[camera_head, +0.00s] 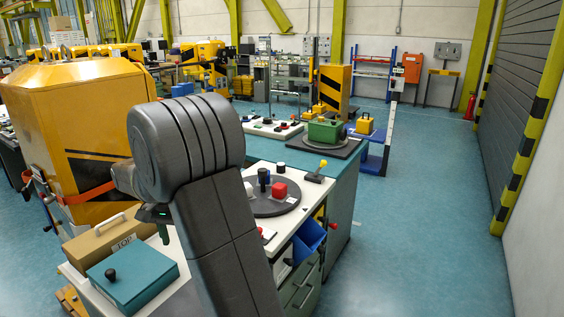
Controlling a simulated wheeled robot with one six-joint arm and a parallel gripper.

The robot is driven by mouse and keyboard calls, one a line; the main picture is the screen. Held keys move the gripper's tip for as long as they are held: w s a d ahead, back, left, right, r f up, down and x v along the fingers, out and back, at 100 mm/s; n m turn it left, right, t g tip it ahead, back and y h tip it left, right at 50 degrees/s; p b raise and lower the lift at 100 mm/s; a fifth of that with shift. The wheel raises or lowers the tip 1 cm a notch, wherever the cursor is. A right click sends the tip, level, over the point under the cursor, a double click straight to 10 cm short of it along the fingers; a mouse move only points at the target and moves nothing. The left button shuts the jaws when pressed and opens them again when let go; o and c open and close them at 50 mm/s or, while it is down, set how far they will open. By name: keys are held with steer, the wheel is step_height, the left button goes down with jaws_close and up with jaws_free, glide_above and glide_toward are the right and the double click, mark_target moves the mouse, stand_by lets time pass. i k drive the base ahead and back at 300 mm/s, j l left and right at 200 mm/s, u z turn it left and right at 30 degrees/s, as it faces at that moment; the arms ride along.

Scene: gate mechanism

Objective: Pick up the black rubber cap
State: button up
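My arm fills the middle foreground. The end of my gripper (160,228) shows small and dark at the arm's left side, above the worktop near the teal box; its fingers are too small and partly hidden to tell whether they are open. I cannot single out the black rubber cap for sure. Small dark candidates are a short black piece (280,167) at the back of the round dark disc and a dark upright cylinder (264,176) on that disc. My gripper is apart from both, to their left. My arm hides part of the worktop.
A teal box (135,284) with a black knob and a brown case (97,240) marked TOP sit at front left. A yellow housing (75,105) stands left. Floor at right is clear.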

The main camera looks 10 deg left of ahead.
mark_target(281, 167)
steer(key=i+l+u, duration=0.25)
steer(key=i+l, duration=0.75)
steer(key=i, duration=0.35)
steer(key=i+l+u, duration=0.25)
steer(key=i+l, duration=0.95)
steer(key=i, duration=0.1)
